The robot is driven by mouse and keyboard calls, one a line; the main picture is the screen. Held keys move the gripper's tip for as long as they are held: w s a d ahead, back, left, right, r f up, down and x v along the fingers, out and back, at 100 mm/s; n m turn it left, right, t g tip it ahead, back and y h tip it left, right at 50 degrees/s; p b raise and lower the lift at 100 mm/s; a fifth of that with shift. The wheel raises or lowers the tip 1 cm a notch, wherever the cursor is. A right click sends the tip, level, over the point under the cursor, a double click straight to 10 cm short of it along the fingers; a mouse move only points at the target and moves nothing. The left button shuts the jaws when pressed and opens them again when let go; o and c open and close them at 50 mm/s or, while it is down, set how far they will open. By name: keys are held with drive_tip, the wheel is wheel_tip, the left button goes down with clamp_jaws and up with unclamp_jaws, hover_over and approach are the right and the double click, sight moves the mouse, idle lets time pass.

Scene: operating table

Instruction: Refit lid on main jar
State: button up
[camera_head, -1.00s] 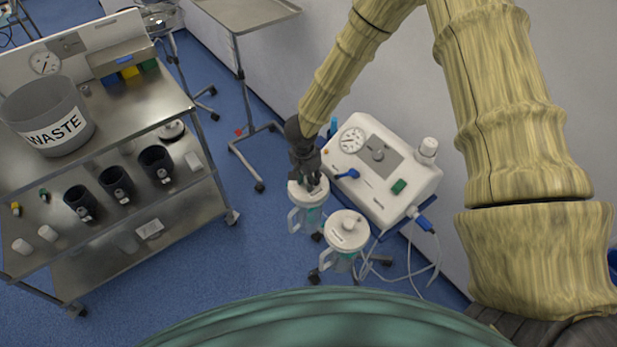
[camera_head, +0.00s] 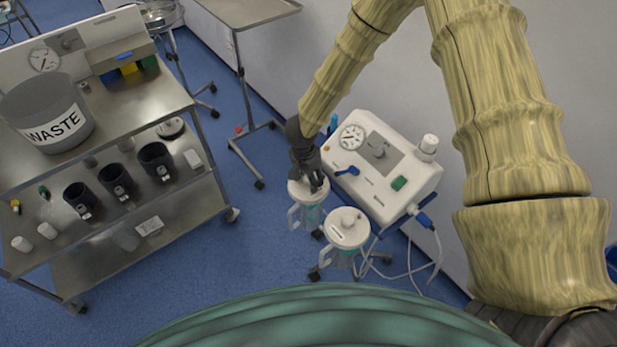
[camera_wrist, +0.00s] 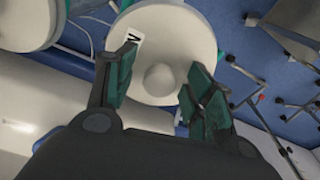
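A white round lid (camera_head: 297,190) with a central knob sits at the top of a clear jar (camera_head: 306,217) with a handle, in front of the suction unit. In the wrist view the lid (camera_wrist: 190,35) fills the upper middle, with its knob (camera_wrist: 163,84) and a partly hidden printed label. My gripper (camera_head: 314,186) is over this lid. In the wrist view its fingers (camera_wrist: 160,70) are spread apart on either side of the knob, with gaps to it. Whether the lid is fully seated on the jar cannot be told. A second lidded jar (camera_head: 346,232) stands at the lower right.
The white suction unit (camera_head: 385,165) with gauge and hoses is close behind the jars. A steel cart (camera_head: 130,90) with a waste bin (camera_head: 45,115) and black holders stands at left. Blue floor (camera_head: 230,270) is open between. A green drape (camera_head: 320,320) lies in front.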

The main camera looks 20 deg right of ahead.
sight(305, 180)
wheel_tip(305, 180, up, 12)
drive_tip(key=a, duration=0.1)
drive_tip(key=shift+s, duration=0.35)
drive_tip(key=shift+a, duration=0.1)
idle(0.6)
